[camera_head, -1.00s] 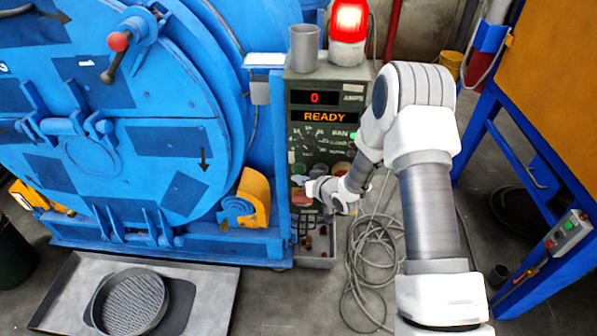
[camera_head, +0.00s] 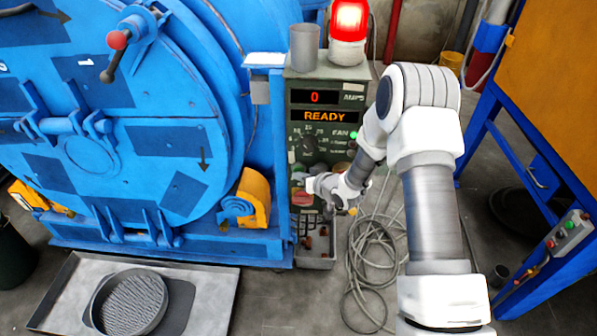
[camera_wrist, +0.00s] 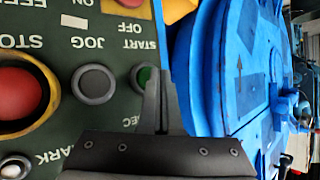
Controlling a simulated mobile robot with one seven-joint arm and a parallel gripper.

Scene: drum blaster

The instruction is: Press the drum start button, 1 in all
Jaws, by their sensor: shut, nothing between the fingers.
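The dark green control panel (camera_head: 326,88) stands right of the blue drum and shows 0 and READY. In the wrist view its lettering is upside down. The green start button (camera_wrist: 142,76) sits by the START label, partly hidden behind my fingertips. My gripper (camera_wrist: 155,85) is shut and empty, its thin fingers together over the button's edge in that view. I cannot tell whether they touch it. In the head view my gripper (camera_head: 310,185) is at the lower part of the panel, close to its face.
A grey JOG button (camera_wrist: 93,84) and a large red stop button (camera_wrist: 22,92) with a yellow ring sit beside the start button. The blue drum (camera_head: 110,120) stands left of the panel. Loose cables (camera_head: 372,260) lie on the floor.

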